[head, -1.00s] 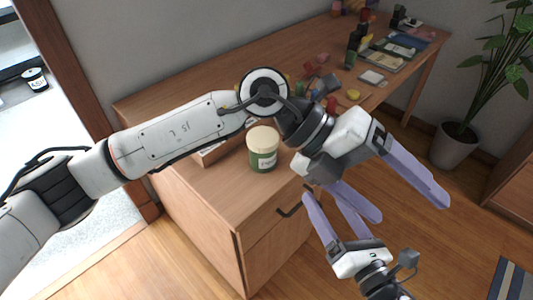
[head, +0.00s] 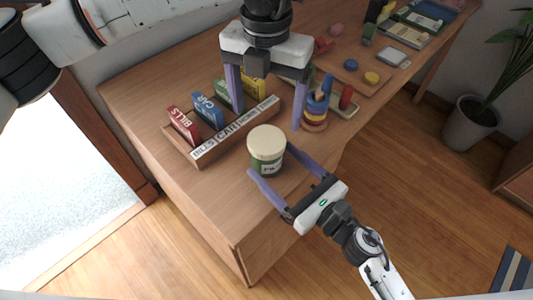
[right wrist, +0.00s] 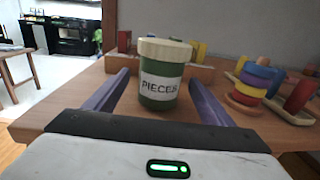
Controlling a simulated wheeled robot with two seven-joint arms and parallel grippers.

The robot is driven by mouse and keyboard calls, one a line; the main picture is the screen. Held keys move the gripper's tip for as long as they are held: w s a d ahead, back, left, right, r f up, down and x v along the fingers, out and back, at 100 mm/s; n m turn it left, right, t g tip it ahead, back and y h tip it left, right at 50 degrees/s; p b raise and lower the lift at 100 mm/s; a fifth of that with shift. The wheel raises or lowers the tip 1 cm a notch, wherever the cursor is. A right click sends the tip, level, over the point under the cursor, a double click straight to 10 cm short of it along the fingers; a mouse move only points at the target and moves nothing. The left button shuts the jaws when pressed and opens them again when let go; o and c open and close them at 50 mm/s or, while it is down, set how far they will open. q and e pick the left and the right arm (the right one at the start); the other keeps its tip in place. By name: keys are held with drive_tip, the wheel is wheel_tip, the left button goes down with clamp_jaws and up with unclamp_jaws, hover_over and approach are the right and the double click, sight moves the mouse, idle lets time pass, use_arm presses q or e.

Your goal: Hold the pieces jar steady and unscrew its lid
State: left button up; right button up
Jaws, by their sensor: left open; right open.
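The pieces jar (head: 266,167) stands upright near the desk's front edge. It is green with a white "PIECES" label and a pale lid (head: 266,142) seated on top. It also shows in the right wrist view (right wrist: 160,92), with its lid (right wrist: 165,48). My right gripper (head: 271,160) is open, low at the jar's front, its fingertips on either side of the jar body; I cannot tell whether they touch. My left gripper (head: 268,119) is open and empty, pointing down above and behind the jar.
A wooden sorting tray (head: 210,155) with coloured labelled cards stands left of and behind the jar. More blocks and cards lie farther back. The desk's front left corner is clear.

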drive_tip(key=shift+x, duration=1.95)
